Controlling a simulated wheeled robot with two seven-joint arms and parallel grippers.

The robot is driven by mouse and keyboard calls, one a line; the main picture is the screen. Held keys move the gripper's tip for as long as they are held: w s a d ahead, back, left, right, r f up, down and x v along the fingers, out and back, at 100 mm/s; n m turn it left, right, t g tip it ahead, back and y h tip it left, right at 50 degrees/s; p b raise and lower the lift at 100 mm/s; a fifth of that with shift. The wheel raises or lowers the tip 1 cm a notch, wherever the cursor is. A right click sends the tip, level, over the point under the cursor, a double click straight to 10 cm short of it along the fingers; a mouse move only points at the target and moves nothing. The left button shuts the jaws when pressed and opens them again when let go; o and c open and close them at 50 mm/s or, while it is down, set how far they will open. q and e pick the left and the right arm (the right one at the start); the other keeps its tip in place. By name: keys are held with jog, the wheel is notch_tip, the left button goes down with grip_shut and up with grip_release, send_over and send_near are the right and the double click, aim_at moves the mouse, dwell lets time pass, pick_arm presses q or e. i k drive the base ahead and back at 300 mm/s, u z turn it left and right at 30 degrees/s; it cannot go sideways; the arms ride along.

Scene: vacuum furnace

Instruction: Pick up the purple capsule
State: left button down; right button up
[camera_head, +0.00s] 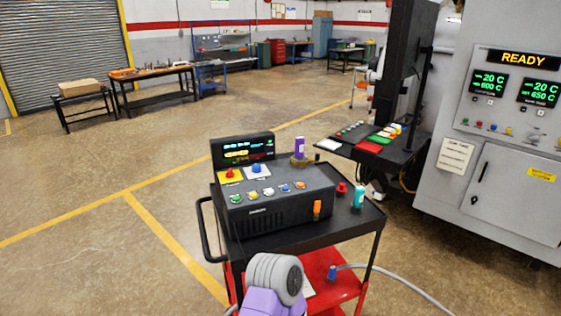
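The purple capsule (299,147) stands upright at the back of the cart, just behind the dark control box (275,205). It appears to rest on or right behind a brownish round piece (301,161); the exact contact is too small to tell. Part of my own arm, grey and purple, shows at the bottom centre, well in front of the capsule. Neither gripper's fingers show in the head view.
The black cart top (340,222) also holds a teal cylinder (359,196), an orange cylinder (317,209) and a red knob-like piece (341,188). A blue piece (332,272) sits on the red lower shelf. The furnace cabinet (505,130) stands right. Floor at left is clear.

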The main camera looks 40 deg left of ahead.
aim_at(299, 148)
jog(key=u, duration=1.45)
